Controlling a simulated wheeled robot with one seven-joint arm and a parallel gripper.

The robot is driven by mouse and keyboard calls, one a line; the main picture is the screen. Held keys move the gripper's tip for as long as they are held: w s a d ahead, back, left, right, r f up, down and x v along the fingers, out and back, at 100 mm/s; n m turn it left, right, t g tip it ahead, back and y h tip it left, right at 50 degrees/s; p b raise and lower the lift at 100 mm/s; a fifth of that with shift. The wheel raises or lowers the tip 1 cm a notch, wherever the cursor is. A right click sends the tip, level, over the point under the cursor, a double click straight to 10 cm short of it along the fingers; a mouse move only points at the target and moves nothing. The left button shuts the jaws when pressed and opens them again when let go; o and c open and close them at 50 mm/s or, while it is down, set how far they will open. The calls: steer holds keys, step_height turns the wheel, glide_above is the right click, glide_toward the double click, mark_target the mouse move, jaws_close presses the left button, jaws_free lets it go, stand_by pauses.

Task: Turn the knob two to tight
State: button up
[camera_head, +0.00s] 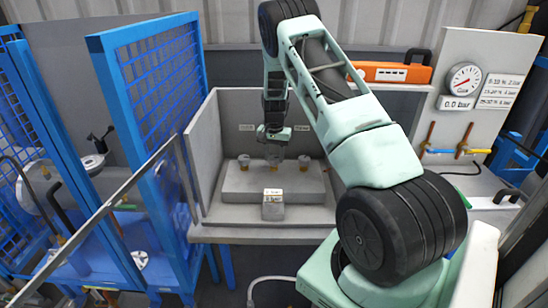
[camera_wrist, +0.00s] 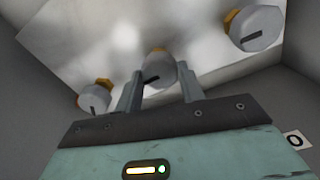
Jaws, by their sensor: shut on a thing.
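Three grey knobs with orange-brass collars and dark pointer marks stand in a row on a pale block (camera_head: 240,185). In the wrist view, the middle knob (camera_wrist: 158,66) sits between the two fingers of my gripper (camera_wrist: 160,82), which is shut on it. The outer knobs show at left (camera_wrist: 95,98) and right (camera_wrist: 254,28) of it, both clear of the fingers. In the head view, my gripper (camera_head: 275,148) is over the middle of the block, and the left knob (camera_head: 244,160) and right knob (camera_head: 304,160) stand either side. The middle knob is largely hidden there.
A small grey box (camera_head: 273,205) is at the block's front. A gauge (camera_head: 464,80) above a "0.0 bar" label is on a panel at right. Blue mesh guards (camera_head: 155,90) stand at left.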

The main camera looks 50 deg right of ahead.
mark_target(274, 158)
stand_by(0.4)
steer(key=o, duration=1)
steer(key=shift+c, duration=0.2)
steer(key=shift+r, duration=0.15)
step_height(274, 158, up, 17)
steer(key=b, duration=0.4)
steer(key=shift+a+r, duration=0.1)
